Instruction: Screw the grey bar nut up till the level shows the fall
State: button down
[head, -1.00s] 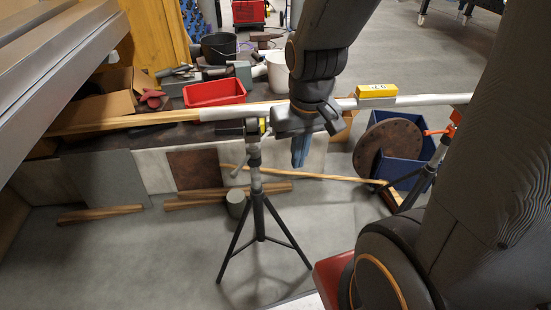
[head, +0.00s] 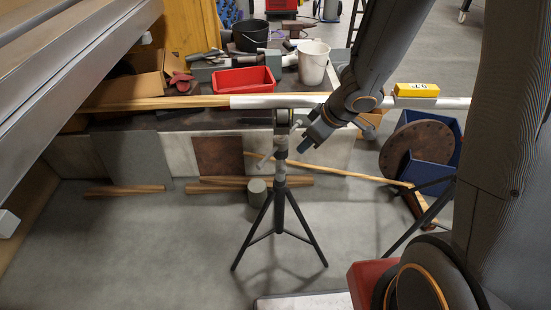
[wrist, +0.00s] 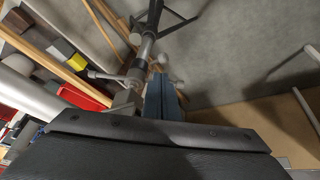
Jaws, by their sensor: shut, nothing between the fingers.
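The grey bar nut (head: 281,143) sits on the column of a black tripod stand (head: 280,210), with its thin cross bar tilted. In the wrist view the nut (wrist: 137,71) and bar lie just beyond the fingertips. A pale pipe (head: 262,101) rests across the stand's head and continues right. The yellow level (head: 417,89) sits on the pipe's right part; its bubble is too small to read. My gripper (head: 304,146) is shut and empty, tilted down-left, just right of the nut. Its blue fingers (wrist: 164,98) show in the wrist view; whether they touch the bar, I cannot tell.
Behind the pipe a bench holds a red tray (head: 242,80), a white bucket (head: 313,63) and a black bucket (head: 250,36). A blue crate (head: 436,172) with a rusty disc stands right. Timber lies behind the tripod. The floor in front-left is clear.

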aim_at(281, 142)
jog(key=w+a+f+b, duration=0.2)
jog(key=w+a+f, duration=0.2)
jog(key=a+f, duration=0.4)
jog(key=shift+f+n+g+y+b, duration=0.3)
jog(key=shift+f+n+b, duration=0.1)
jog(key=shift+f, duration=0.15)
jog(key=shift+w, duration=0.1)
